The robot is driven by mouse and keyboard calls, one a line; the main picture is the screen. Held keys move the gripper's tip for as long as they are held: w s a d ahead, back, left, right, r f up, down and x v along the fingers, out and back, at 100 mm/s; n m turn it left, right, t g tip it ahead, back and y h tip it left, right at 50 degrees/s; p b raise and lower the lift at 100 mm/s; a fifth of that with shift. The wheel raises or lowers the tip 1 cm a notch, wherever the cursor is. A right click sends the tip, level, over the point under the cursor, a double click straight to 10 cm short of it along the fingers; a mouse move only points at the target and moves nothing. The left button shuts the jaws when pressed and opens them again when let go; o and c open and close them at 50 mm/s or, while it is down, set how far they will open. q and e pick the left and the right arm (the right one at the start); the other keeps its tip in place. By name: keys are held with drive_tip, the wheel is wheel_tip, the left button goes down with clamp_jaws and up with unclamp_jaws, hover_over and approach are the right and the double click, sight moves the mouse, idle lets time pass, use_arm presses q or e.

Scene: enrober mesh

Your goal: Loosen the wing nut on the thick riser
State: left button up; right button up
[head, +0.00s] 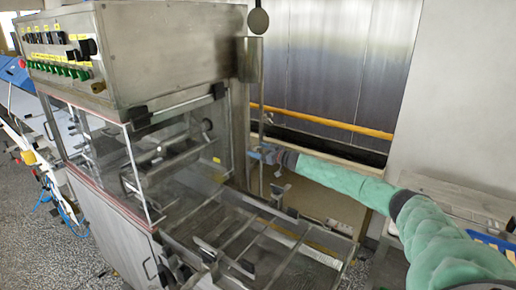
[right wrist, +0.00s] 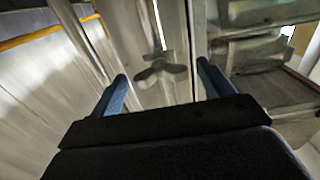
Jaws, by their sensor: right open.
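My right gripper (head: 258,153) reaches in from the right beside the machine's upright post (head: 251,62). In the right wrist view, its two blue fingers (right wrist: 162,76) are spread apart with nothing between them in contact. A grey metal wing nut (right wrist: 158,70) shows between and beyond the fingertips, its wings lying roughly sideways. It sits in front of a pale upright metal riser (right wrist: 138,35). The gap from fingertips to nut is hard to judge. In the head view I cannot make out this nut clearly. My left gripper is out of view.
The steel machine (head: 160,50) has a clear guard (head: 175,150) and an open wire-mesh conveyor (head: 250,235) below my right arm. A yellow rail (head: 330,121) runs along the wall behind. A table (head: 455,200) stands at the right.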

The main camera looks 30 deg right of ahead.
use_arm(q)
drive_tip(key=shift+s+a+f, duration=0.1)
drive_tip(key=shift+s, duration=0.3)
use_arm(e)
drive_tip(key=shift+w+a, duration=0.2)
drive_tip(key=shift+w, duration=0.2)
drive_tip(key=c, duration=1)
